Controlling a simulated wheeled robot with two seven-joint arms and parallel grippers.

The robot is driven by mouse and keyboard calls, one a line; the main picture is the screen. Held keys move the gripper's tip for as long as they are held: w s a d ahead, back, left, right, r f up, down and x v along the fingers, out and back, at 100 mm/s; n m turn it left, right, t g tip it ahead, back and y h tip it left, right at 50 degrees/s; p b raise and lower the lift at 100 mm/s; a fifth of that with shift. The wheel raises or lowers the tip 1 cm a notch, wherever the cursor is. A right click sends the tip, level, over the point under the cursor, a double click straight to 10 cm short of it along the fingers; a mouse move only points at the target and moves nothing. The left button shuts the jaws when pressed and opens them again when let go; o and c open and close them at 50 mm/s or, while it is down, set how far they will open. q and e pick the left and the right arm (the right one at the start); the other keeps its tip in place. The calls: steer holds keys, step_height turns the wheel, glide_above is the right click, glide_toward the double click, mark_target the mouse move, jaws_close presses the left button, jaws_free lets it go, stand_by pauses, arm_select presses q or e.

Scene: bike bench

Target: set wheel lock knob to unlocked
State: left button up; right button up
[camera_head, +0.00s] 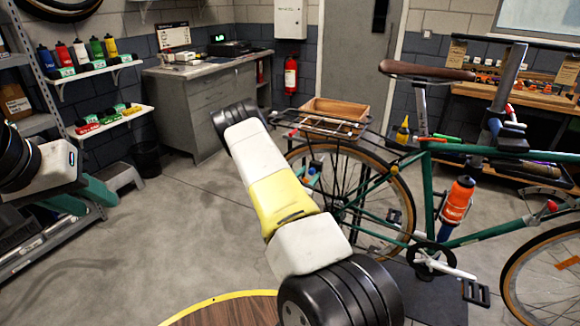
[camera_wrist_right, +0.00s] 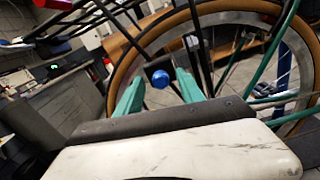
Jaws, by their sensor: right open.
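A round knob with a blue face and dark stem (camera_wrist_right: 160,78) shows in the right wrist view, in front of the bicycle's rear wheel (camera_wrist_right: 130,62). My right gripper (camera_wrist_right: 160,84) is open, with one teal finger on each side of the knob; I cannot tell whether either touches it. In the head view the right gripper's teal fingers (camera_head: 312,175) are partly visible beside the rear wheel, and the knob is too small to read. No lock marking is legible. My left gripper (camera_head: 82,197) is at the far left, away from the bicycle, its two teal fingers apart.
Spokes and frame tubes lie close around my right fingers. Shelves (camera_head: 95,70) stand at left, a grey cabinet (camera_head: 205,100) behind. Floor at centre left is clear.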

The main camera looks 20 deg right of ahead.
steer(key=shift+w+d, duration=0.2)
steer(key=shift+d, duration=0.05)
jaws_close()
stand_by(1.4)
